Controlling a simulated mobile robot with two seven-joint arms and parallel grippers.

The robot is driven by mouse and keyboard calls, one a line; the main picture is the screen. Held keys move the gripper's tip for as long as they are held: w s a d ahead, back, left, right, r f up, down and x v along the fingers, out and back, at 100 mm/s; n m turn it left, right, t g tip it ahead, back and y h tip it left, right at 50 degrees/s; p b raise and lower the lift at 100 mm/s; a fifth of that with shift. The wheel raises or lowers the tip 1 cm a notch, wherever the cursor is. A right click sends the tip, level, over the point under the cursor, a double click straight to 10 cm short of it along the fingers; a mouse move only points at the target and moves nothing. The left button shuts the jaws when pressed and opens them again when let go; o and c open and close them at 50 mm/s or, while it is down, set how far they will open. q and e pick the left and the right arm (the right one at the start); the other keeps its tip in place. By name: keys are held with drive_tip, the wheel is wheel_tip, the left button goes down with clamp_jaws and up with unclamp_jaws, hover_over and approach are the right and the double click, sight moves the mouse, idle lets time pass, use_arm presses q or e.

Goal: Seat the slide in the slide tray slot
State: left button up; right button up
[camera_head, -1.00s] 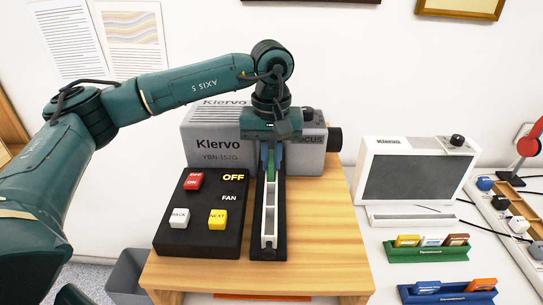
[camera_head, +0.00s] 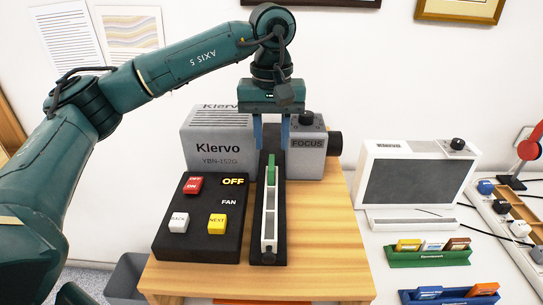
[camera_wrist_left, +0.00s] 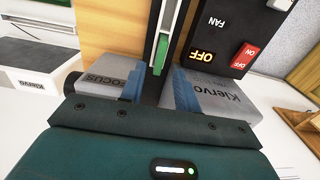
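The green slide (camera_head: 271,169) stands upright in the far end of the white slide tray (camera_head: 269,215), which lies on a black rail in front of the projector. My left gripper (camera_head: 271,148) is open and empty, above and behind the slide, its two blue fingers spread apart. In the left wrist view the green slide (camera_wrist_left: 160,54) shows just beyond the gap between the open blue fingers (camera_wrist_left: 158,92), in the white tray (camera_wrist_left: 169,15). The slide's lower part is hidden in the tray, so I cannot tell how deep it sits. My right gripper is not in view.
The grey Kiervo projector (camera_head: 217,146) stands behind the tray, close to my fingers. A black control box (camera_head: 202,240) with buttons is left of the tray. The wooden table (camera_head: 325,225) is clear at right. A screen (camera_head: 413,178) and slide holders (camera_head: 428,257) stand further right.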

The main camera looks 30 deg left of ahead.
sight(271, 163)
use_arm(q)
wheel_tip(271, 163, up, 6)
idle(0.7)
